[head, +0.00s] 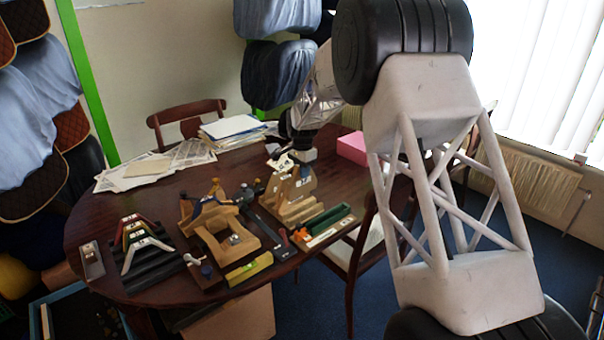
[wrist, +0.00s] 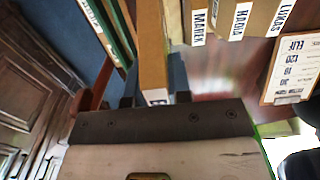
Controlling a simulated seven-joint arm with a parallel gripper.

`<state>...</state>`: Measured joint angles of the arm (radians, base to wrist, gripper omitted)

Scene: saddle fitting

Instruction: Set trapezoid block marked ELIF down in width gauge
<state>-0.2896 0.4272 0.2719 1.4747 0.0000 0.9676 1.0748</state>
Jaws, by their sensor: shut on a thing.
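My gripper (wrist: 155,102) is shut on a long brown block (wrist: 152,50) with a white label at its near end. The label's writing is too small to read. In the head view my gripper (head: 302,155) is low over the group of wooden blocks (head: 289,190) at the table's right side. A card marked ELIF (wrist: 292,70), with the numbers 120, 10 and 30, is at the right of the wrist view. I cannot tell for sure which fixture is the width gauge; a wooden frame with a round metal part (head: 232,240) stands left of my gripper.
Blocks labelled MAREK (wrist: 199,24), NADIA (wrist: 240,20) and LUKAS (wrist: 285,14) stand right of the held block. A green tray (head: 326,222) is at the table's right edge. Coloured arches (head: 140,240) stand on a black base at left. Papers (head: 160,165) lie at the back.

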